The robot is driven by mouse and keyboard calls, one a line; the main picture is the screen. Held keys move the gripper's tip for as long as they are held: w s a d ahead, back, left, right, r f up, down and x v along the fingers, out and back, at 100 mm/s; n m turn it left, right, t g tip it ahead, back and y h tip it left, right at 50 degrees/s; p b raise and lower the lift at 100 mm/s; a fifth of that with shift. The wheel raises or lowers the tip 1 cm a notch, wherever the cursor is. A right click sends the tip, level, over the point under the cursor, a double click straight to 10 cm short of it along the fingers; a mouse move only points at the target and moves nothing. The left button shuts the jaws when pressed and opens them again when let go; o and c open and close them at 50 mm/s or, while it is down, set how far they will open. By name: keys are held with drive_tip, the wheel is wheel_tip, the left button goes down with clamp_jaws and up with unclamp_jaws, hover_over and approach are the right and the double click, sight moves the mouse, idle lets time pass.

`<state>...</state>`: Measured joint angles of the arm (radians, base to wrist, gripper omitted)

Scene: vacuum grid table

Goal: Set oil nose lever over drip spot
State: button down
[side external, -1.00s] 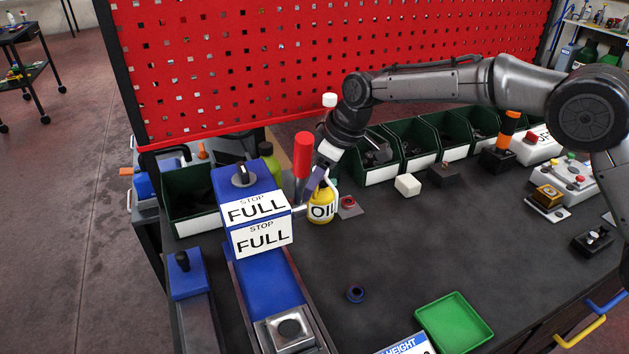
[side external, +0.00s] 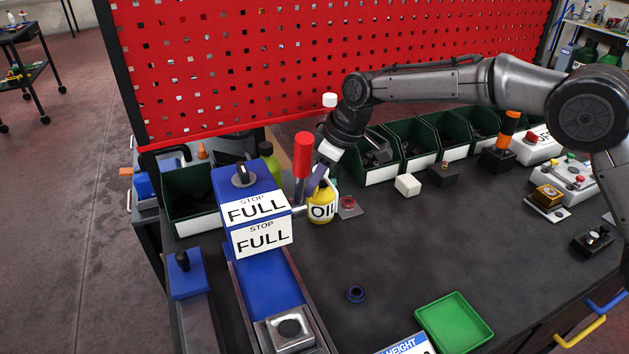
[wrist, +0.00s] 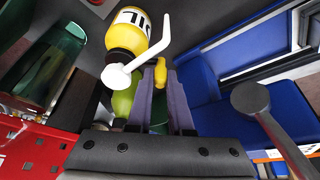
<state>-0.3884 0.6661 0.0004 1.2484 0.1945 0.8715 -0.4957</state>
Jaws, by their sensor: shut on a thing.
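A yellow bottle marked OIL (side external: 321,208) stands on the dark table, right of the blue FULL box. In the wrist view the oil bottle (wrist: 128,32) shows at the top, with a bent white spout in front of it. My gripper (side external: 318,180) is low beside the bottle. In the wrist view its purple fingers (wrist: 161,85) are closed around a small yellow lever-like piece (wrist: 160,72). Whether this piece joins the bottle is not clear. A grey plate with a red ring (side external: 348,205) lies just right of the bottle; I cannot tell whether it marks the drip spot.
A red-handled post (side external: 303,155) stands close to my fingers, beside the blue FULL box (side external: 240,190). Green bins (side external: 415,147) line the back under the red pegboard. The table's middle is mostly clear.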

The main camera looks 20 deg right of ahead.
sight(331, 184)
drive_tip(key=shift+d, duration=0.1)
idle(0.9)
drive_tip(key=d+n+g, duration=0.1)
drive_tip(key=n, duration=0.1)
drive_tip(key=d+n+g+y, duration=0.1)
drive_tip(key=n, duration=0.2)
drive_tip(key=s+d+n, duration=0.1)
drive_tip(key=n, duration=0.2)
drive_tip(key=shift+d+g, duration=0.15)
drive_tip(key=shift+g, duration=0.25)
drive_tip(key=shift+w+d+n+g+h, duration=0.1)
drive_tip(key=shift+w+d+n+g, duration=0.3)
drive_tip(key=shift+n, duration=1)
drive_tip(key=shift+w+d+n+g+h, duration=0.1)
drive_tip(key=shift+d+n+g, duration=0.55)
drive_tip(key=shift+n, duration=0.75)
drive_tip(key=shift+w+d+n+g+h, duration=0.15)
drive_tip(key=shift+d+n+g, duration=0.4)
drive_tip(key=shift+n, duration=0.85)
drive_tip(key=shift+d+r, duration=0.1)
drive_tip(key=c, duration=0.8)
unclamp_jaws()
